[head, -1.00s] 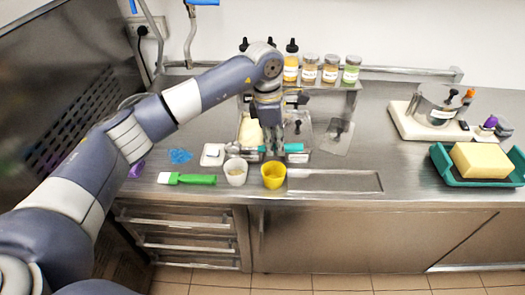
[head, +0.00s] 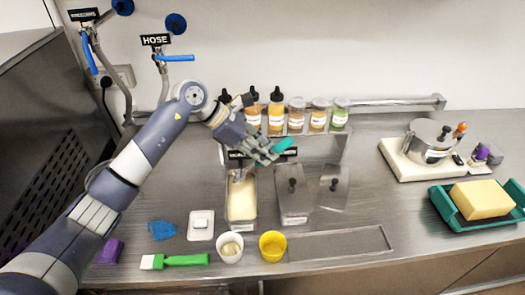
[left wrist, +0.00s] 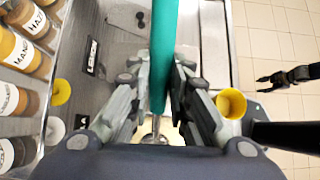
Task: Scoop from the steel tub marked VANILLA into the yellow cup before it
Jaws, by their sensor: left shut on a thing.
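My left gripper (head: 268,152) is shut on the teal handle of a scoop (head: 283,145), tilted above the back of the tubs. In the left wrist view the scoop handle (left wrist: 163,50) runs between both fingers. Its metal end is largely hidden, over something pale. An open steel tub (head: 229,205) holds cream-coloured contents. A lidded steel tub (head: 293,208) stands to its right. The black labels behind them are not legible to me. The yellow cup (head: 272,246) stands before the tubs, apart from the gripper. A dark gripper (left wrist: 262,83) over the floor appears to be my right one.
A white cup (head: 230,248) stands left of the yellow one. A loose lid (head: 333,186) lies right of the tubs. Bottles and jars (head: 298,116) line the back shelf.

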